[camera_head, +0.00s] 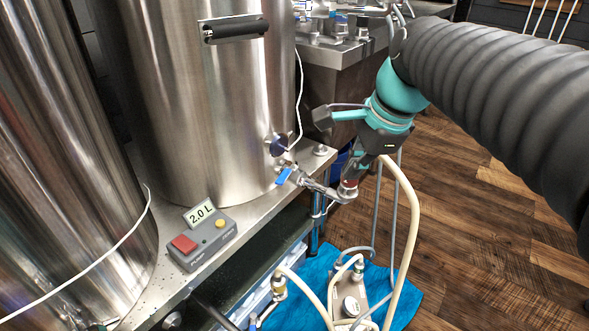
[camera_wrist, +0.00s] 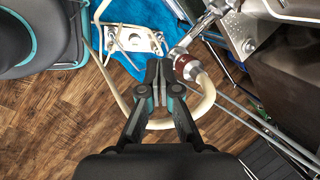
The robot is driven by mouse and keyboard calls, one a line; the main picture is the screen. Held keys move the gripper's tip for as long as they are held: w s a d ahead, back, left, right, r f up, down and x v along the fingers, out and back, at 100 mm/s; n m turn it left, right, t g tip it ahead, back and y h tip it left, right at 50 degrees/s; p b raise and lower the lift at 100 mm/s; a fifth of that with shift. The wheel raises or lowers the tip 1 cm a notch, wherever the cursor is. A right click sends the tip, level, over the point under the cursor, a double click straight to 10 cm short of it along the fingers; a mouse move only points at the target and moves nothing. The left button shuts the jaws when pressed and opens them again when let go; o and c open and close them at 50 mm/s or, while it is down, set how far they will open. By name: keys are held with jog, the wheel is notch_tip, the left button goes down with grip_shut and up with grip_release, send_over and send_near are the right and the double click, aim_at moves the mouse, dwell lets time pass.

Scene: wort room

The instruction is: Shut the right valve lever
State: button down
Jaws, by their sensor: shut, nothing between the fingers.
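In the head view a valve (camera_head: 312,184) juts from the foot of the right steel kettle (camera_head: 210,110). Its blue lever (camera_head: 284,176) lies near the kettle wall, pointing down and left, at an angle to the pipe. A pale hose (camera_head: 413,215) joins the valve's outer end at a red-brown coupling (camera_wrist: 187,67). My gripper (camera_head: 350,181) is over that coupling, at the valve's outer end, away from the lever. In the wrist view its fingertips (camera_wrist: 159,66) are together and empty, just left of the coupling; I cannot tell whether they touch. The blue grip is not clear there.
A grey control box (camera_head: 202,238) with a "2.0 L" display and red and yellow buttons sits on the steel bench. Below, a pump plate (camera_head: 352,300) with hoses rests on a blue mat (camera_head: 405,304). Another hose fitting (camera_head: 279,287) is lower left. Wooden floor lies open at right.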

aim_at(288, 172)
jog(key=shift+w+a+f+m+g+y+b, duration=0.35)
jog(key=shift+w+a+f+m+b, duration=0.75)
jog(key=shift+w+a+f+m, duration=1)
jog(key=shift+w+a+f+m+g+y+b, duration=0.3)
jog(key=shift+w+a+f+m+b, duration=1)
jog(key=shift+w+a+f, duration=1.35)
jog(key=shift+r+m+p, duration=0.1)
jog(key=shift+m+p, duration=0.2)
